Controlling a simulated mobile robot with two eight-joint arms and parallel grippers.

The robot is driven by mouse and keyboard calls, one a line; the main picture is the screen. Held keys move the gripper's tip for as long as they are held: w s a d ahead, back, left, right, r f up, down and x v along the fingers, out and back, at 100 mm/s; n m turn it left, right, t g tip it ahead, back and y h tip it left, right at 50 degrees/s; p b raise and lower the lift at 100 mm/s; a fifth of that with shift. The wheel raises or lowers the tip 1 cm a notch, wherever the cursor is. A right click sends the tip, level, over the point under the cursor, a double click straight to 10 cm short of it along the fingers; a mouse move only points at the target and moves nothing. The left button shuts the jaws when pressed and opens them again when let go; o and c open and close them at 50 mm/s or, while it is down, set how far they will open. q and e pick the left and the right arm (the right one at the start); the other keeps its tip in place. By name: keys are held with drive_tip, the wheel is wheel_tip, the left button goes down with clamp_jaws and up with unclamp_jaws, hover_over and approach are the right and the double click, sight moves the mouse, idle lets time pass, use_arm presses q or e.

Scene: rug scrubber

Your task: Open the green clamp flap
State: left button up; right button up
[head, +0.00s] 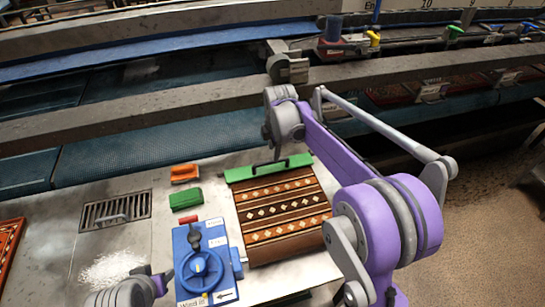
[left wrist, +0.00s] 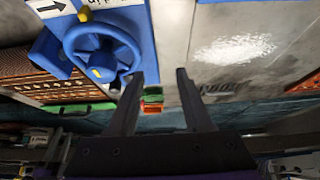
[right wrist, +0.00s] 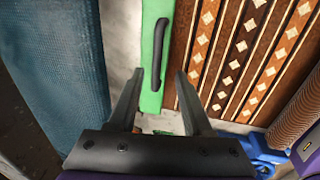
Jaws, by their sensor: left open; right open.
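The green clamp flap (head: 240,174) lies along the far edge of the patterned rug (head: 284,213), looking flat. It carries a black handle (head: 268,165). In the right wrist view the green flap (right wrist: 152,62) and its black handle (right wrist: 236,72) run lengthwise ahead of the fingers. My right gripper (head: 270,140) is open and empty, above and just beyond the flap near the handle. Its fingers (right wrist: 160,75) are apart from the handle. My left gripper (left wrist: 160,75) is open and empty, near the blue wheel unit, with its arm at the bottom left of the head view.
A blue unit with a handwheel (head: 199,271) stands left of the rug. A green block (head: 185,199) and an orange block (head: 184,173) sit beyond it. A drain grate (head: 116,210) and white powder (head: 110,268) are to the left. A blue belt (head: 160,145) runs behind the table.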

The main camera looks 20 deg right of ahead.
sight(272, 161)
drive_tip(key=f, duration=0.2)
drive_tip(key=w+f, duration=0.1)
drive_tip(key=f, duration=0.3)
drive_tip(key=shift+w, duration=0.3)
drive_tip(key=shift+r, duration=0.1)
clamp_jaws()
idle(0.9)
